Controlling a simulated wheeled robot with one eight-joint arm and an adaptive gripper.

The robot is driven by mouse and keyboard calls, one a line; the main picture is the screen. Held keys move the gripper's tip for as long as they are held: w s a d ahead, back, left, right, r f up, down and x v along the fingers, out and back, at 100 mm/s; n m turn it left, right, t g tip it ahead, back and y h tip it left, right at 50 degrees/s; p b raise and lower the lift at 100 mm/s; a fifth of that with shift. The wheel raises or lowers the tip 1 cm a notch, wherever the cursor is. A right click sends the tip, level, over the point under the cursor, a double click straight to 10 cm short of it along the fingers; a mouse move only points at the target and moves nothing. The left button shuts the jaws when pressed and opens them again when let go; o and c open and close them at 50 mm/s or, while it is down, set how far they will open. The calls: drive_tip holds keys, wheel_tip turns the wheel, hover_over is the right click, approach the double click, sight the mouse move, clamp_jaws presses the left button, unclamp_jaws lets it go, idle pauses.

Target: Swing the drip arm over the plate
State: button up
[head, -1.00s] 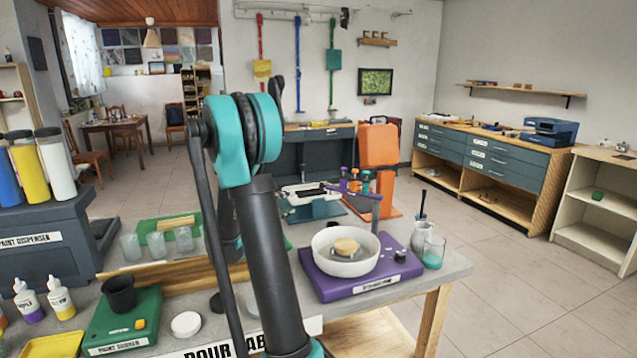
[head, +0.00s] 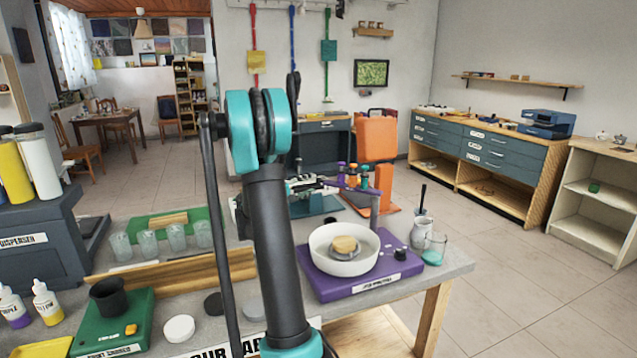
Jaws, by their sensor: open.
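The purple spinner (head: 318,283) stands on the bench at the right, with a white bowl (head: 340,266) on it. Inside the bowl is the grey plate (head: 349,258), with a round tan piece (head: 344,244) on it. The purple drip arm (head: 362,190) sits on a post (head: 374,216) at the bowl's back right edge. It points to the back left, off the plate, and carries small coloured bottles. My gripper (head: 328,184) is open, just left of the drip arm's outer end. My arm hides part of it, and I cannot tell whether it touches.
A glass with teal liquid (head: 434,250) and a cup with a dark-handled tool (head: 421,228) stand right of the spinner. Clear cups (head: 175,237) and a green station with a black cup (head: 113,322) are at left. An orange seat (head: 375,142) stands behind.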

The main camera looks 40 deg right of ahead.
sight(319, 181)
drive_tip(key=shift+w+d, duration=0.2)
drive_tip(key=shift+d, duration=1.15)
drive_tip(key=shift+w+d, duration=0.2)
drive_tip(key=shift+d, duration=1.1)
drive_tip(key=shift+c, duration=0.5)
clamp_jaws()
